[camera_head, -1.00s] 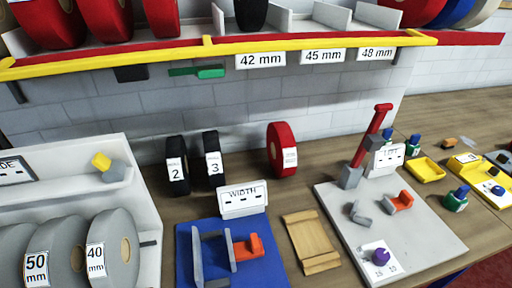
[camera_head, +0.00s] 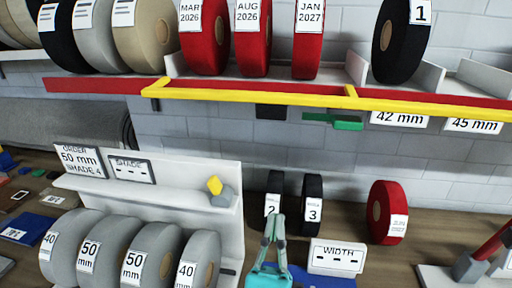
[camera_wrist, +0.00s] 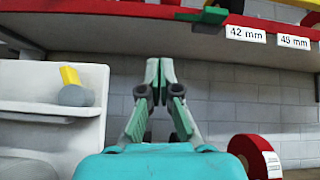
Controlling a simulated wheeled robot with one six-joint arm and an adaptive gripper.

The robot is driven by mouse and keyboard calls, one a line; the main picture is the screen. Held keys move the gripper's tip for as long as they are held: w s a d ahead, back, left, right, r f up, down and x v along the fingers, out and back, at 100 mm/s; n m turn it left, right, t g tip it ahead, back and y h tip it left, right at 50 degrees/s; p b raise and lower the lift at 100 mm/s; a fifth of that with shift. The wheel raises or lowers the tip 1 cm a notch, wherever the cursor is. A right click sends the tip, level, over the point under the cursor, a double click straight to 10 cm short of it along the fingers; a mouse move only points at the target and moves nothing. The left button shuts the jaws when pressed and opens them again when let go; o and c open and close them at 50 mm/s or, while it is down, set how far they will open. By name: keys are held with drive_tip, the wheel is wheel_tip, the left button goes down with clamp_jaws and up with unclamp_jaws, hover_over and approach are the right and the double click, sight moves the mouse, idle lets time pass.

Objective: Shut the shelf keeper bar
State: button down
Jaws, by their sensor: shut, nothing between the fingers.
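The yellow keeper bar (camera_head: 240,95) runs along the front of the red-edged shelf (camera_head: 105,85), below the standing rolls. A green handle-like piece (camera_head: 335,121) hangs under the shelf edge, left of the 42 mm label. It also shows at the top of the wrist view (camera_wrist: 203,15). I cannot tell whether the bar is latched. My gripper (camera_head: 275,218) is shut and empty, pointing up, below the shelf and apart from the bar. In the wrist view its fingertips (camera_wrist: 160,70) meet in front of the block wall.
Red rolls (camera_head: 253,38) and a black roll (camera_head: 402,38) stand on the shelf. Below are a white rack (camera_head: 120,190) with grey rolls at left, black rolls (camera_head: 312,200), a red roll (camera_head: 388,210) and a WIDTH sign (camera_head: 336,257).

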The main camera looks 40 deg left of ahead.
sight(270, 118)
drive_tip(key=w+a+r, duration=0.2)
drive_tip(key=r, duration=0.4)
drive_tip(key=w+a+r+m, duration=0.1)
drive_tip(key=w+a+r, duration=0.1)
drive_tip(key=r, duration=0.5)
drive_tip(key=shift+w+a+r, duration=0.2)
drive_tip(key=shift+a+r, duration=0.05)
drive_tip(key=shift+a, duration=0.5)
drive_tip(key=shift+r, duration=0.2)
drive_tip(key=shift+s+d+r, duration=0.1)
drive_tip(key=shift+s, duration=0.1)
